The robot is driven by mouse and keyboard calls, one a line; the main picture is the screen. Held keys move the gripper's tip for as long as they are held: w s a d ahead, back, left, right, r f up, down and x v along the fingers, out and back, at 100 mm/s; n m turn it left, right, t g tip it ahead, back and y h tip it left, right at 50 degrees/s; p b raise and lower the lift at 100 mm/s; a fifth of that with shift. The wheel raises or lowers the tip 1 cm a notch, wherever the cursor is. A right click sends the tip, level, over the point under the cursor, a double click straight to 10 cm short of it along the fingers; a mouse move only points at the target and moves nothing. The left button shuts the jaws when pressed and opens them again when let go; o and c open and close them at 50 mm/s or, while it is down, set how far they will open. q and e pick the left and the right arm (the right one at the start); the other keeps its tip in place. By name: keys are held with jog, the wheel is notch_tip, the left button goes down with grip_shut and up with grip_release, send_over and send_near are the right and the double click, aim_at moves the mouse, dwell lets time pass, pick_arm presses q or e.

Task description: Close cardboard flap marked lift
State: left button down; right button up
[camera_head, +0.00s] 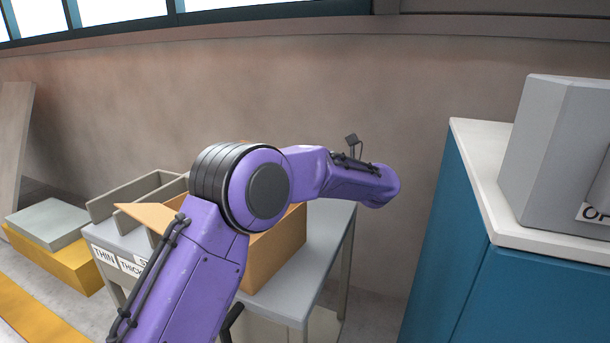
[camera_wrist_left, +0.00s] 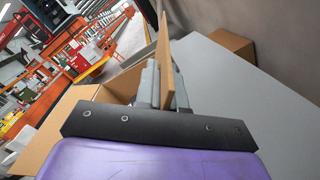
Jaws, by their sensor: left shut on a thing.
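An open cardboard box (camera_head: 277,247) stands on a grey table, largely hidden behind my purple left arm. One flap (camera_head: 148,215) sticks out to the left of it. In the left wrist view, my left gripper (camera_wrist_left: 165,72) is shut on a thin cardboard flap (camera_wrist_left: 164,45), seen nearly edge-on and standing up between the fingers. The box's wall (camera_wrist_left: 58,118) and open inside show to the left of and behind the fingers. The lift marking is not visible. My left gripper is hidden in the head view. My right gripper is in neither view.
The grey table (camera_head: 283,302) has bare surface right of the box. Grey trays (camera_head: 130,197) and labels reading THIN and THICK are at its left. A blue cabinet (camera_head: 455,225) with a grey machine (camera_head: 560,145) stands right. A brown block (camera_wrist_left: 232,44) shows in the wrist view.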

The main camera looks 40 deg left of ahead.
pick_arm(q)
jog(key=shift+f, duration=0.15)
jog(key=c, duration=1.4)
grip_release()
jog(key=shift+o, duration=0.4)
jog(key=shift+s+d, duration=0.1)
jog(key=shift+d, duration=0.05)
jog(key=w+d, duration=0.1)
jog(key=d, duration=0.6)
jog(key=shift+w, duration=0.15)
